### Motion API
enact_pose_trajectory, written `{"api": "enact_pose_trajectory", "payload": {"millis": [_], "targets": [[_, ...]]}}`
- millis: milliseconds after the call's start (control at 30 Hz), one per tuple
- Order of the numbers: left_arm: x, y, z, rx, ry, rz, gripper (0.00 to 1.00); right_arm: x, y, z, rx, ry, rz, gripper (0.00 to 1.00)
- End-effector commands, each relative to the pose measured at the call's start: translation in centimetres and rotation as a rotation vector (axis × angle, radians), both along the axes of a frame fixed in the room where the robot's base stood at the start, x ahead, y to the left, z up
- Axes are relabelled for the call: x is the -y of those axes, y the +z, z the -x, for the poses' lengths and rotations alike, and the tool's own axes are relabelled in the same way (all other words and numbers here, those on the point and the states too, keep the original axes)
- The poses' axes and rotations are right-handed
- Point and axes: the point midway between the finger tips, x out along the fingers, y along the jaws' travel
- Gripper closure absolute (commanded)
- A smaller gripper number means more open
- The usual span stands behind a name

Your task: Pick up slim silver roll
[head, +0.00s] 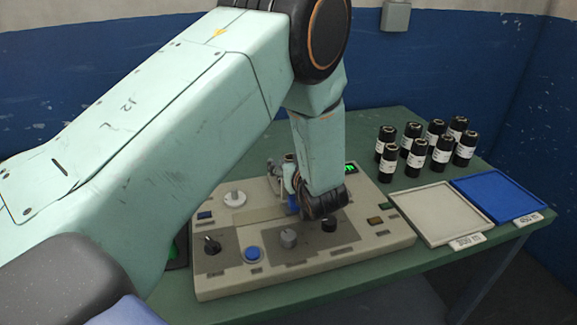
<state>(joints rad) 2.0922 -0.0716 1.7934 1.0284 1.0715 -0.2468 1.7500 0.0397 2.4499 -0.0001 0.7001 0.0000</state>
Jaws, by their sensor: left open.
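My left arm comes in from the left and reaches down over the beige control panel (370,240) on the green table. My left gripper (308,203) is open, low over the middle of the panel, and its wrist hides most of what is there. I cannot make out a slim silver roll for sure. A small greyish metal part (288,170) shows just behind and left of the gripper; I cannot tell whether it is a roll or a fitting. My right gripper is not in view.
Several black labelled bottles (415,165) stand behind a pale tray (440,212) and a blue tray (500,197) at right. A blue wall (440,60) closes the back.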

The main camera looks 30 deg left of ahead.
Motion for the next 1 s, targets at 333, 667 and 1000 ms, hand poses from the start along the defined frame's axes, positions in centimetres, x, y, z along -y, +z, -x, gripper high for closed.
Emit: {"api": "enact_pose_trajectory", "payload": {"millis": [333, 667, 1000], "targets": [[0.09, 0.08, 0.04, 0.003, 0.000, -0.002, 0.51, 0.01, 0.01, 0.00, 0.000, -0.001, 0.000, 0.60], [-0.04, 0.06, -0.03, 0.001, 0.000, -0.002, 0.79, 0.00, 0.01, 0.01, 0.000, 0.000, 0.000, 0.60], [-0.13, 0.18, -0.13, 0.003, 0.000, -0.002, 0.90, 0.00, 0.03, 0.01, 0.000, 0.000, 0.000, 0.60]]}}
